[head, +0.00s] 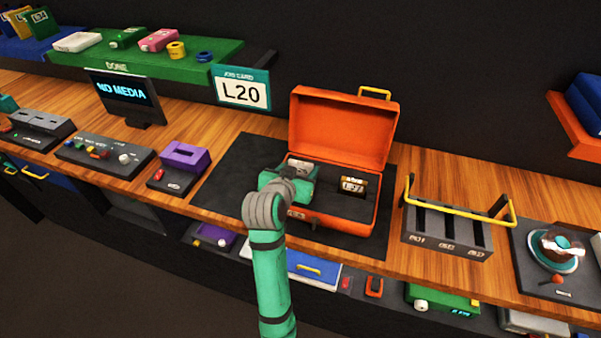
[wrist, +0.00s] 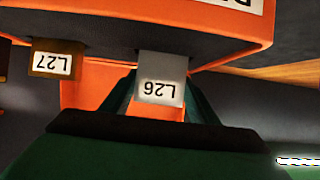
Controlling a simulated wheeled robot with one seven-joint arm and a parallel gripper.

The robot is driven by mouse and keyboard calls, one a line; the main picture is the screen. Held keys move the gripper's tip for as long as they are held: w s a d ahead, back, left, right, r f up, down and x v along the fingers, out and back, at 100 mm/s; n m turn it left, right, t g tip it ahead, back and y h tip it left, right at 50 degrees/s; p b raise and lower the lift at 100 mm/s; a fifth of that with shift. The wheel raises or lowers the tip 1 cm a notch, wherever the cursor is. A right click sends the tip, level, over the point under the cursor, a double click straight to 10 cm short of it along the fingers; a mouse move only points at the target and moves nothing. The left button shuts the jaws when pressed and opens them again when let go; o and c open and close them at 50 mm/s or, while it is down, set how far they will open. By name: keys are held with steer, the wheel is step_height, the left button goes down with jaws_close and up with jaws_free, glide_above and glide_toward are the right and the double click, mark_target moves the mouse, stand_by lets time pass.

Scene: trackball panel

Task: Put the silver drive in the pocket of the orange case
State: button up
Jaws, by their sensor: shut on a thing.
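The orange case (head: 378,135) stands open on a dark mat, its lid raised at the back and dark foam inside. My teal gripper (head: 297,180) is over the left part of the case. In the wrist view my gripper (wrist: 158,103) is shut on the silver drive (wrist: 162,68), labelled L26. The silver drive (head: 300,166) shows partly behind my gripper in the head view. Its far end meets the dark foam; I cannot tell how deep it sits, and the pocket is hidden. A brown drive (head: 353,185), labelled L27, stands in the foam to the right.
A dark rack with a yellow handle (head: 447,230) stands right of the case. A purple device (head: 183,160) stands to the left. A sign reading L20 (head: 241,92) and a NO MEDIA screen (head: 125,95) are behind. Bare mat (head: 232,177) lies left of the case.

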steer(key=shift+f, duration=0.7)
steer(key=shift+f, duration=0.15)
steer(key=o, duration=1.1)
steer(key=shift+d, duration=0.1)
steer(key=shift+o, duration=0.2)
steer(key=shift+s+r, duration=0.15)
steer(key=shift+r, duration=0.05)
steer(key=v, duration=1.2)
steer(key=shift+a+f, duration=0.1)
steer(key=shift+a, duration=0.1)
